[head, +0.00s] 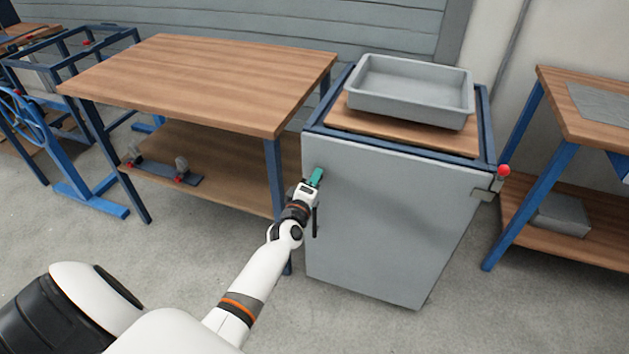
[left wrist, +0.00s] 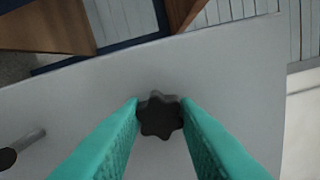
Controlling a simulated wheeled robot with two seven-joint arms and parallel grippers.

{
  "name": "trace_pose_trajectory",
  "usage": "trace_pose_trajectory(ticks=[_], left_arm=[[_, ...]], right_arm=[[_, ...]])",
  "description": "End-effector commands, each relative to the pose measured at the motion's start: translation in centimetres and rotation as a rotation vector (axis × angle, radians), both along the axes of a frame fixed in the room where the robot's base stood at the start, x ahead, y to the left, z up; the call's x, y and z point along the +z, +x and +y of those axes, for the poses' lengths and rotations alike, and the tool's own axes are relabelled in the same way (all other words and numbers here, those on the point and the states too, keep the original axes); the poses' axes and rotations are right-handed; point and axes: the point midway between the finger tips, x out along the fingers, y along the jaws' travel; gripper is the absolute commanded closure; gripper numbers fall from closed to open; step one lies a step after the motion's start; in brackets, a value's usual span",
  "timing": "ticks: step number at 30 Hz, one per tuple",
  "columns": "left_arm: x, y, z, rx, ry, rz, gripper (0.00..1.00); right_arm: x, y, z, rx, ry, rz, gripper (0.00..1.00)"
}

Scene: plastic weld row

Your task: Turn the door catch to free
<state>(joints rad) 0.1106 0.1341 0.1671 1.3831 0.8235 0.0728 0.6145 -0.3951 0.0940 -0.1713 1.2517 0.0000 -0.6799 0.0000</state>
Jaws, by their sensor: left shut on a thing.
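The door catch shows in the left wrist view as a dark, lobed knob (left wrist: 160,115) on the grey cabinet door (head: 390,220). My left gripper (head: 317,176) is at the upper left of the door in the head view. Its teal fingers (left wrist: 160,118) are shut on the knob, one on each side. In the head view the gripper hides the knob. I cannot tell from the knob's shape how far it is turned. The door looks closed. My right gripper is in neither view.
A dark door handle (left wrist: 22,147) stands out from the door near the knob. A grey tray (head: 410,92) sits on the cabinet top. A red ball-ended lever (head: 503,170) is at the cabinet's right edge. Wooden benches (head: 205,75) stand on both sides, with bare floor in front.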

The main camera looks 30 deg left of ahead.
Motion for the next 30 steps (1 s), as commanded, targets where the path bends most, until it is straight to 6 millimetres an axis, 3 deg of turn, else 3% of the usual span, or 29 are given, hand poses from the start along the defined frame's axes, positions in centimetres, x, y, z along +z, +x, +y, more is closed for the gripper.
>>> trace_pose_trajectory(ticks=[1, 5, 16, 30], left_arm=[[0.0, 0.0, 0.0, 0.001, -0.002, -0.001, 0.71], [0.0, 0.0, 0.0, 0.001, -0.001, 0.000, 0.51], [0.0, -0.6, -0.2, 0.000, 0.000, 0.001, 0.51], [-0.1, -9.4, -2.2, 0.001, -0.002, 0.003, 0.51]], right_arm=[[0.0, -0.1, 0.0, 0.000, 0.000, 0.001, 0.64], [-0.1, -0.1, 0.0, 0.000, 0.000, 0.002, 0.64], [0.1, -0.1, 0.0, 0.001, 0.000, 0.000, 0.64], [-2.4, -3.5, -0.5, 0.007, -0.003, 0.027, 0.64]])
